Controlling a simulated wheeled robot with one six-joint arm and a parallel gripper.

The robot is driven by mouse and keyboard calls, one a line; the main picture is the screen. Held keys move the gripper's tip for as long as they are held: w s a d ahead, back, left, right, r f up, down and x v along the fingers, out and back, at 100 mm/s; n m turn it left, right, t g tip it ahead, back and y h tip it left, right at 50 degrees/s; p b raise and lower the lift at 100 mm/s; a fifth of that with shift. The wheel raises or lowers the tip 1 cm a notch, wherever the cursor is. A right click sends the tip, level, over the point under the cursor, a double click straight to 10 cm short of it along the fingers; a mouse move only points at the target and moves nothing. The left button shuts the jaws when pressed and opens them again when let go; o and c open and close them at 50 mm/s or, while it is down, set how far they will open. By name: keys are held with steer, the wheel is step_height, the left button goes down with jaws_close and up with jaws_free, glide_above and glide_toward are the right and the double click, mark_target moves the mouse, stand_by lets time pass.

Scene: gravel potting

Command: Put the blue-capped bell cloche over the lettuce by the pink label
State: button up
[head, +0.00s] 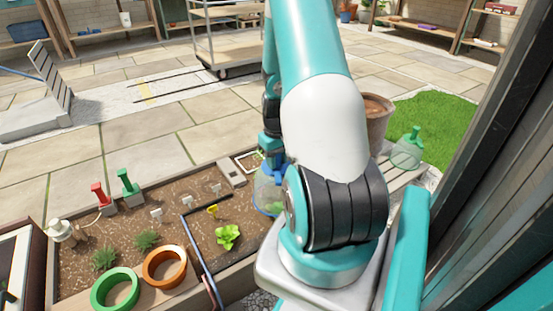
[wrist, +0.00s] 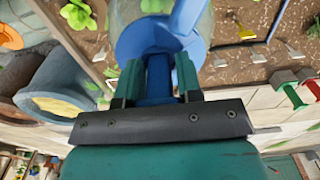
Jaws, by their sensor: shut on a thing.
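The blue-capped bell cloche (head: 265,192) is clear with a blue rim and hangs upright at the right side of the soil bed, partly behind my arm. Whether it touches the soil cannot be told. My gripper (head: 270,147) is shut on its blue knob (wrist: 159,78), with one green finger on each side in the wrist view. A bright green lettuce (head: 228,236) grows left of and nearer than the cloche in the head view, beside a yellow label (head: 212,210). A leafy green plant (wrist: 77,14) shows at the wrist view's upper left. I see no pink label.
A green-capped cloche (head: 406,151) stands on the slatted bench at right. Red (head: 99,194) and green (head: 126,183) valve-like fittings line the bed's far left. Green (head: 115,290) and orange (head: 165,268) rings stand at its front. A dark bar (head: 200,250) crosses the bed near the lettuce.

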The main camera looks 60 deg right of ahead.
step_height(320, 180, down, 4)
steer(key=b, duration=0.3)
steer(key=shift+f+b, duration=1.05)
steer(key=shift+f, duration=1.35)
steer(key=o, duration=0.8)
steer(key=shift+o, duration=0.2)
step_height(320, 180, up, 18)
steer(key=p, duration=0.8)
steer(key=shift+f, duration=0.25)
